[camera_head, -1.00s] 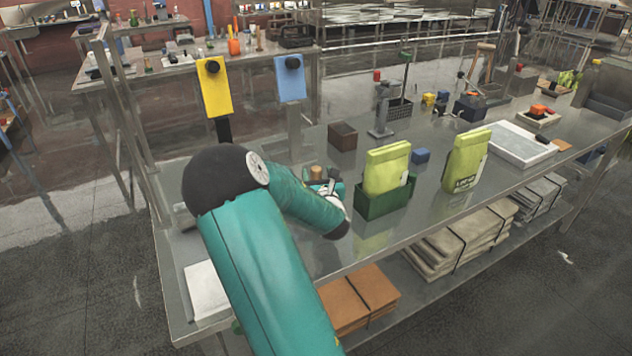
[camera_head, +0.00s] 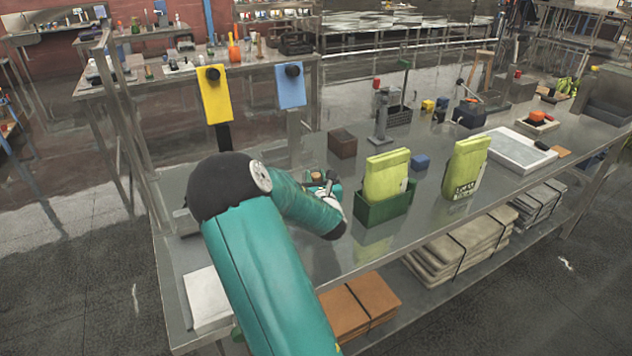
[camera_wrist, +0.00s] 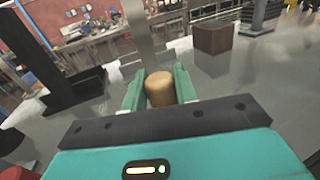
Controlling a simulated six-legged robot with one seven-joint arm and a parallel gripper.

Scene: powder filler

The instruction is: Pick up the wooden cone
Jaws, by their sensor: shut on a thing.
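The wooden cone (camera_wrist: 160,88) is tan with a rounded top and sits between the two green fingers of my gripper (camera_wrist: 160,92) in the wrist view. The fingers are shut on it, one on each side. Its lower part is hidden by the gripper body. In the head view my gripper (camera_head: 322,182) is low over the near left part of the metal bench, mostly behind my own forearm. The cone is too small and covered there to make out clearly. I cannot tell whether its base touches the bench.
A green box (camera_head: 385,208) holding a lime pouch (camera_head: 386,175) stands close to the right of my gripper. A dark brown block (camera_head: 342,143) is behind it, also in the wrist view (camera_wrist: 212,40). Yellow (camera_head: 214,95) and blue (camera_head: 290,86) panels stand along the back edge.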

